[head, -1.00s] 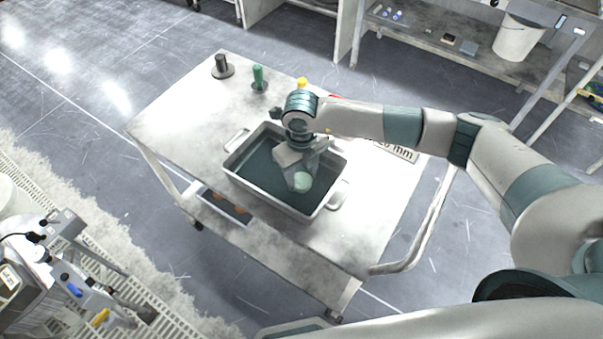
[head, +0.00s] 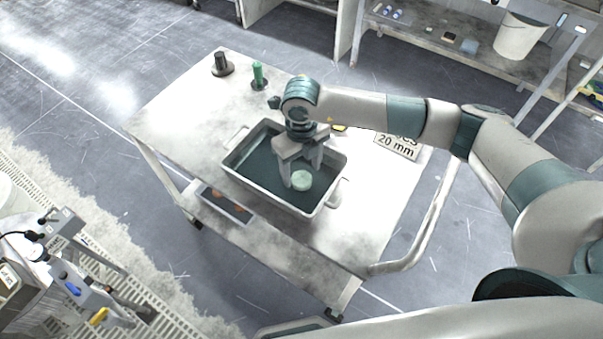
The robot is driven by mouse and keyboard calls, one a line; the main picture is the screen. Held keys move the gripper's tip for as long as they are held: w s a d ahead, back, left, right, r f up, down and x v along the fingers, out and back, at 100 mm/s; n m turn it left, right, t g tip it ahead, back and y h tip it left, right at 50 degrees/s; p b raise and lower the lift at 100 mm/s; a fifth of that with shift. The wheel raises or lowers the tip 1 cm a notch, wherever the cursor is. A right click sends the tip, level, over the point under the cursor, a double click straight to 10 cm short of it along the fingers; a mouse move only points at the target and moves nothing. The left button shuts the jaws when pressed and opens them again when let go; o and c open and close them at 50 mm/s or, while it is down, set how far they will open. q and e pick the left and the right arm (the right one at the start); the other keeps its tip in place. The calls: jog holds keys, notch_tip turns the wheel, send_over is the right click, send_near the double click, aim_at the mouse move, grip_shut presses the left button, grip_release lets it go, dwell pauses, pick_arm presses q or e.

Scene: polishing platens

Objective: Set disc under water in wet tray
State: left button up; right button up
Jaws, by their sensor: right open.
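The wet tray (head: 232,172) is a grey metal pan with two side handles, standing on the cart and holding dark water. A pale green disc (head: 302,179) lies in the tray, toward its right side. It looks to be in the water, though I cannot tell how deep. My right gripper (head: 299,177) points down into the tray, open, with its fingers at the disc. Whether a finger touches the disc is unclear. My left gripper is not in view.
The cart top (head: 185,110) carries a black-handled piece (head: 221,64) and a green-handled piece (head: 259,75) at the back left. A "20 mm" sign (head: 396,145) lies right of the tray, partly behind my arm. A shelf with a white bucket (head: 520,37) stands at the back right.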

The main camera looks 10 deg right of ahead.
aim_at(301, 178)
notch_tip(301, 178, up, 10)
jog(key=b, duration=0.3)
dwell(3.6)
